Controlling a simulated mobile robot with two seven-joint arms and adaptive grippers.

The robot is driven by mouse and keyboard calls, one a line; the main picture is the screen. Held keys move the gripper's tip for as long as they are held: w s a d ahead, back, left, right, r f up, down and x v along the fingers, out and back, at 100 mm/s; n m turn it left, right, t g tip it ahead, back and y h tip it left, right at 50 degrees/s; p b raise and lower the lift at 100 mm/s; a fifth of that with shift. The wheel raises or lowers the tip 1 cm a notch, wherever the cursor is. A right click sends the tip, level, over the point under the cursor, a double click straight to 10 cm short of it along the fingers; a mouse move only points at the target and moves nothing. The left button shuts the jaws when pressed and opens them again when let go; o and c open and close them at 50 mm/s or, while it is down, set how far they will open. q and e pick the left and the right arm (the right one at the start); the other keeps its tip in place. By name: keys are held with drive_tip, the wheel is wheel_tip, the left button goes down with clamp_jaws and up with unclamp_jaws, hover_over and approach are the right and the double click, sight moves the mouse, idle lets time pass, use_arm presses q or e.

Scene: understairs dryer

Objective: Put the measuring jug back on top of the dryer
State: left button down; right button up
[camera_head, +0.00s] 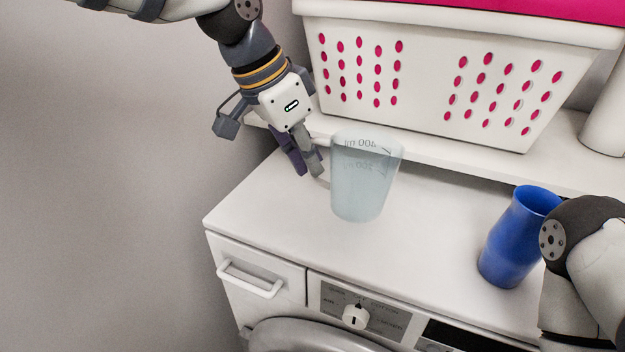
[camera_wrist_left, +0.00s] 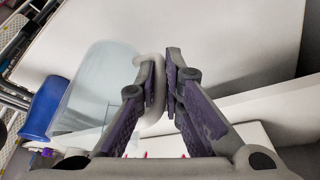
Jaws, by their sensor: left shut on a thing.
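The measuring jug (camera_head: 362,185) is pale, see-through and upright, with volume marks near its rim. It appears over the white top of the dryer (camera_head: 275,205); I cannot tell whether its base touches. My left gripper (camera_head: 316,168) is at the jug's left side, with its fingers shut on the handle. In the left wrist view the fingers (camera_wrist_left: 161,78) close around the handle, and the jug body (camera_wrist_left: 95,90) lies to the left. My right arm shows at the right edge of the head view, but its gripper is out of view.
A blue vase-like cup (camera_head: 512,240) stands on the dryer top to the right, near my right arm. A white basket (camera_head: 430,85) with pink holes sits on a ledge (camera_head: 470,152) behind. The dryer's front has a drawer handle (camera_head: 250,280) and a knob (camera_head: 355,316). The left part of the top is clear.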

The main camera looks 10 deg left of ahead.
use_arm(q)
drive_tip(key=shift+w+f, duration=0.25)
drive_tip(key=shift+f, duration=0.5)
drive_tip(key=shift+w+f, duration=0.3)
drive_tip(key=shift+f, duration=0.5)
drive_tip(key=shift+w+f, duration=0.25)
drive_tip(key=shift+f, duration=0.5)
use_arm(e)
drive_tip(key=shift+s+f, duration=0.15)
drive_tip(key=shift+s, duration=0.05)
use_arm(q)
drive_tip(key=shift+f, duration=0.1)
drive_tip(key=c, duration=1.7)
unclamp_jaws()
drive_tip(key=shift+f, duration=0.1)
drive_tip(key=shift+r, duration=0.3)
drive_tip(key=v, duration=1.2)
drive_tip(key=shift+p, duration=0.45)
use_arm(e)
drive_tip(key=shift+w+r, duration=0.6)
